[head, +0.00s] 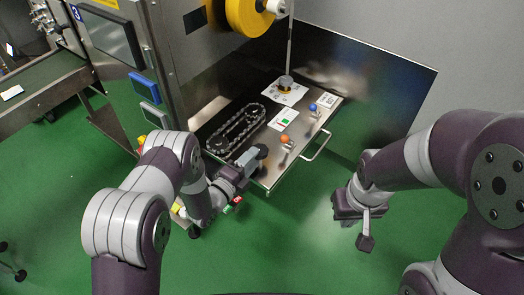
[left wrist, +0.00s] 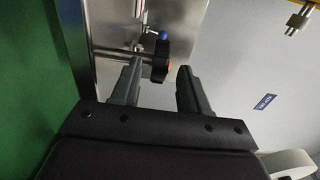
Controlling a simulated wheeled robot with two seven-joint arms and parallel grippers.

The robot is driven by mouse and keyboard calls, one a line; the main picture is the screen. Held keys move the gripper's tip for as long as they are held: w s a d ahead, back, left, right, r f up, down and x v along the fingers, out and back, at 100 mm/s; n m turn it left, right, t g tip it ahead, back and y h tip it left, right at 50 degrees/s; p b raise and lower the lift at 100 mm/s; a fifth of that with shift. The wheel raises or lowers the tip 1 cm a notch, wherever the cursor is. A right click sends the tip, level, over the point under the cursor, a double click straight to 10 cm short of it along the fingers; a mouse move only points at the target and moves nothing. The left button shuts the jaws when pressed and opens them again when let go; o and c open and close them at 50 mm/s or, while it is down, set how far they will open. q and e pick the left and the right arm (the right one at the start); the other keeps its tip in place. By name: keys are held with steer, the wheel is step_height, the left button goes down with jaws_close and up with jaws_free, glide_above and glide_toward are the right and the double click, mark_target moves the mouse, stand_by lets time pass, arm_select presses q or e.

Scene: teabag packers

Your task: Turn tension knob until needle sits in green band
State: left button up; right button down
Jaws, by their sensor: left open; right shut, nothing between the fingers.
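A dark round knob (head: 262,151), seemingly the tension knob, stands at the near edge of the steel plate (head: 243,117). In the left wrist view the dark knob (left wrist: 160,60) shows just beyond the gap between my left fingers, nearer the left finger. My left gripper (head: 248,159) is open beside the knob; I cannot tell if it touches. A small white card with green and red marks (head: 284,121), possibly the gauge, lies on the plate; its needle is too small to read. My right gripper (head: 366,238) is shut and empty, right of the plate over the floor.
A chain loop (head: 236,127) lies behind my left gripper. A metal handle (head: 318,146) juts from the plate's right edge. Green floor (head: 300,235) is free between my arms.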

mark_target(265, 146)
arm_select(q)
steer(key=b+x, duration=0.1)
steer(key=x, duration=0.4)
steer(key=shift+w+d+f, duration=0.1)
steer(key=shift+w+f, duration=0.05)
steer(key=shift+w+d, duration=0.3)
steer(key=shift+w, duration=0.1)
jaws_close()
steer(key=shift+n+y, duration=0.3)
steer(key=shift+y, duration=0.1)
